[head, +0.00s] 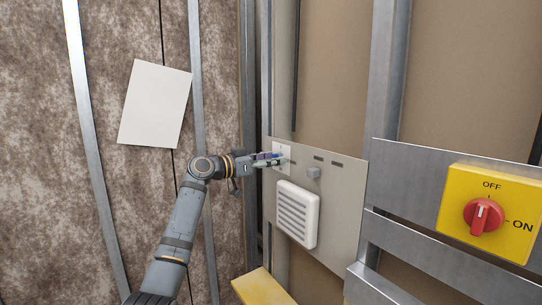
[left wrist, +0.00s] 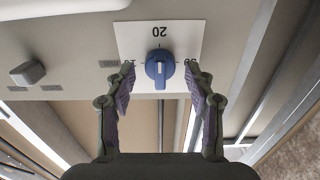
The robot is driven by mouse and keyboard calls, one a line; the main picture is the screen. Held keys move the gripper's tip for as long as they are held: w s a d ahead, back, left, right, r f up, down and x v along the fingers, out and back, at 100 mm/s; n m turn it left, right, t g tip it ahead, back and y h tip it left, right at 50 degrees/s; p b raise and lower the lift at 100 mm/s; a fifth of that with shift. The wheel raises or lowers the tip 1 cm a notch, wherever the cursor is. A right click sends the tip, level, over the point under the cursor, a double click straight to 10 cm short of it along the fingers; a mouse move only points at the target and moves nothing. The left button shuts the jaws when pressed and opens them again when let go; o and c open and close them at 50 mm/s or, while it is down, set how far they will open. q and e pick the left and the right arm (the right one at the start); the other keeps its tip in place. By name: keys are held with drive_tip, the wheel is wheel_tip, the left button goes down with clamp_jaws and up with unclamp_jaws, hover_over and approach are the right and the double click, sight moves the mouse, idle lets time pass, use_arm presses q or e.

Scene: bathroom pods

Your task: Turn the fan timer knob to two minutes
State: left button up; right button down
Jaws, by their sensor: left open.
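The blue fan timer knob (left wrist: 160,66) sits on a white dial plate (left wrist: 185,35), which appears upside down in the left wrist view. The printed 20 is at the plate's top there, and side numbers are partly hidden by the fingertips. The knob's white line runs upright in that view, on the half away from the 20. My left gripper (left wrist: 160,74) is open, one finger on each side of the knob, with gaps visible. In the head view the left gripper (head: 273,159) reaches the white plate (head: 282,150) from the left. My right gripper is out of view.
A grey panel (head: 340,195) bears the plate, a small grey knob (head: 313,172) and a white vent (head: 297,214). A yellow switch box (head: 460,190) with a red handle (head: 484,216) is at right. Metal studs (head: 384,75) and a pinned paper sheet (head: 155,104) stand nearby.

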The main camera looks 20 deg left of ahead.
use_arm(q)
clamp_jaws()
idle(0.3)
drive_tip(key=shift+f+n+p, duration=0.15)
drive_tip(key=shift+n+p, duration=3.55)
drive_tip(key=shift+n, duration=2.25)
drive_tip(key=shift+f+n+p, duration=0.15)
drive_tip(key=shift+n+p, duration=3.6)
drive_tip(key=shift+n, duration=2.25)
drive_tip(key=shift+f+n+p, duration=0.15)
drive_tip(key=shift+n+p, duration=3.55)
drive_tip(key=shift+n, duration=2.25)
